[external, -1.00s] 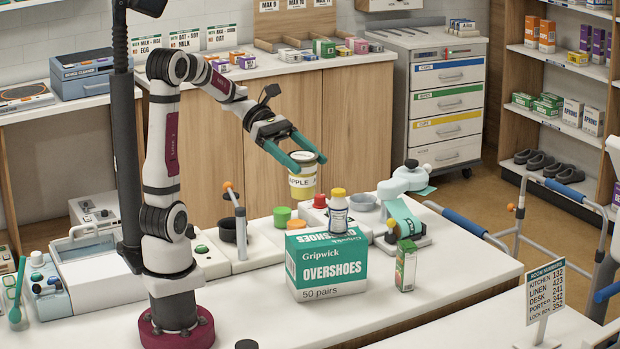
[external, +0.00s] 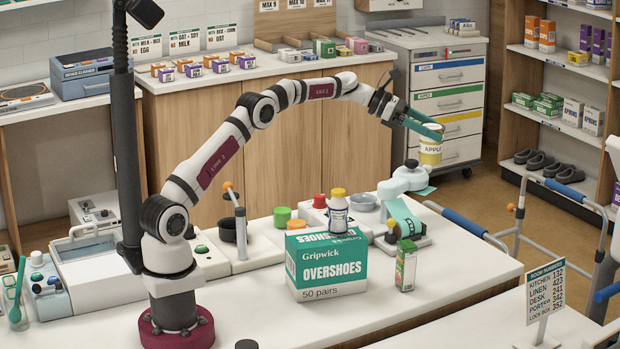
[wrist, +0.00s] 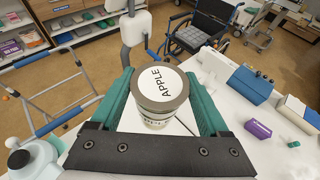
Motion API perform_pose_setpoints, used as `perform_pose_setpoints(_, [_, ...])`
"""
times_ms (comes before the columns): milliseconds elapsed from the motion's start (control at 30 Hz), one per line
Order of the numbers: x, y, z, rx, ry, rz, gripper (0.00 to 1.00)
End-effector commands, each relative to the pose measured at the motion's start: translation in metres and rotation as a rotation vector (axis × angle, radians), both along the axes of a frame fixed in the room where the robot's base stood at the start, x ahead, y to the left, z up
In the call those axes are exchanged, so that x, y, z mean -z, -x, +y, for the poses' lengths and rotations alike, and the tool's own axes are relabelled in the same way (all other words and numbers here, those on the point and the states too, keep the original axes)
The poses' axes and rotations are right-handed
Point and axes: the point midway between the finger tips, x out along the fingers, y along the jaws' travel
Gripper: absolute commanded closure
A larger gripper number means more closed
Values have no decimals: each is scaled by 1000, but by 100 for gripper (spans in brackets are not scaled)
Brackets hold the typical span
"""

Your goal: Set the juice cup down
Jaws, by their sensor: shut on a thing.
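The juice cup (external: 430,145) is yellow and white, with "APPLE" on its side. In the wrist view its white lid (wrist: 160,84), also marked "APPLE", faces the camera. My gripper (external: 428,130) is shut on the cup, with a green finger on either side. It holds the cup upright in the air, beyond the right part of the bedside counter in the external view. The wrist view shows my gripper (wrist: 164,100) from behind, with part of a white surface below the cup.
A tape-dispenser-like device (external: 402,205) stands below the cup in the picture. The wrist view shows a wheelchair (wrist: 200,35) and a blue box (wrist: 250,85).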

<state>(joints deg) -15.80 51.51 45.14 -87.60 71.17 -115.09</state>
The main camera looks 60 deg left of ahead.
Motion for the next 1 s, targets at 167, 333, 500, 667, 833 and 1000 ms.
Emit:
perform_pose_setpoints(167, [49,1,0,1,2,6,88])
perform_pose_setpoints(333, [107,2,0,2,2,7,88])
perform_pose_setpoints(500, [159,2,1,2,0,4,88])
perform_pose_setpoints(667, [196,2,1,3,0,5,88])
perform_pose_setpoints(833, [235,2,1,2,-1,2,88])
perform_pose_setpoints(1000, [260,2,1,3,-1,2,88])
